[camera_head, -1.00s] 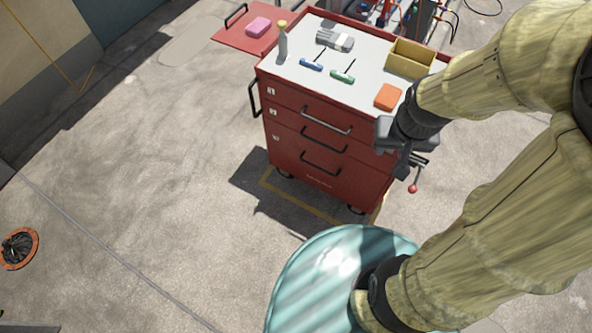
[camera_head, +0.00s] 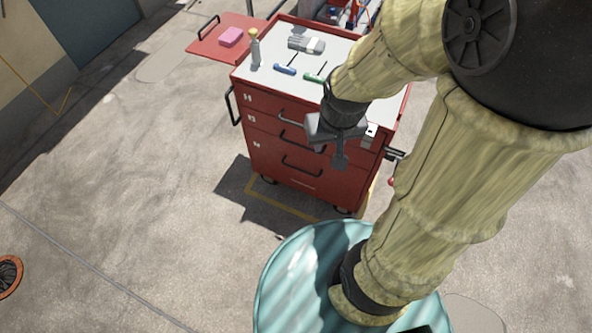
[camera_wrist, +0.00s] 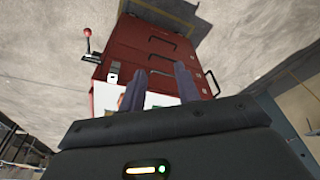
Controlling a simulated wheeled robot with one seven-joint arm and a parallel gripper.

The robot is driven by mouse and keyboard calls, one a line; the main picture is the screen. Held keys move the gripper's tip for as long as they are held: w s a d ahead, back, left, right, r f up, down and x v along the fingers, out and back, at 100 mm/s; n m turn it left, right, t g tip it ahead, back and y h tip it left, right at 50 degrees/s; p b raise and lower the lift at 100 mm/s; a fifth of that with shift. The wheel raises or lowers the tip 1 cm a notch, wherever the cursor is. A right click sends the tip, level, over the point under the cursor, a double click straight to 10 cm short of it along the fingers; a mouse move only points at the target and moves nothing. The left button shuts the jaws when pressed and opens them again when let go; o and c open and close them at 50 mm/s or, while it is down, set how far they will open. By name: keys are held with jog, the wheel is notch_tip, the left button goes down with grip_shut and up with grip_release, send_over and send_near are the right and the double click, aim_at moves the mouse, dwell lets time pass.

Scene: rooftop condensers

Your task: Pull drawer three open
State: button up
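A red tool cart stands in the middle of the head view, with stacked drawers marked by number labels. Drawer three (camera_head: 270,158) is the lowest labelled one and sits shut, flush with the cart front. Its dark bar handle (camera_head: 301,168) shows in the head view, and the wrist view shows the cart front upside down with the handles apart from my fingers. My gripper (camera_head: 340,158) is in front of the cart's right part, up near the upper drawers. In the wrist view its two fingers (camera_wrist: 160,72) are spread with nothing held between them.
A red side shelf (camera_head: 205,47) holds a pink block (camera_head: 231,36). The floor (camera_head: 140,180) left of the cart is clear.

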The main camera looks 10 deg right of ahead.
jog(key=w+d+f+n+t+b, duration=0.1)
jog(key=w+f+n+t+b, duration=0.35)
jog(key=f+b, duration=0.9)
jog(key=w+d+f+n+t+b, duration=0.15)
jog(key=w+f+n+b, duration=0.6)
jog(key=f, duration=1.15)
notch_tip(320, 180, down, 27)
jog(key=n+t+y+b, duration=0.2)
jog(key=n+t+b, duration=0.4)
jog(key=b, duration=1.7)
jog(key=shift+w+t+y, duration=0.3)
jog(key=shift+w+t, duration=0.15)
jog(key=shift+t, duration=0.35)
jog(key=shift+w, duration=0.15)
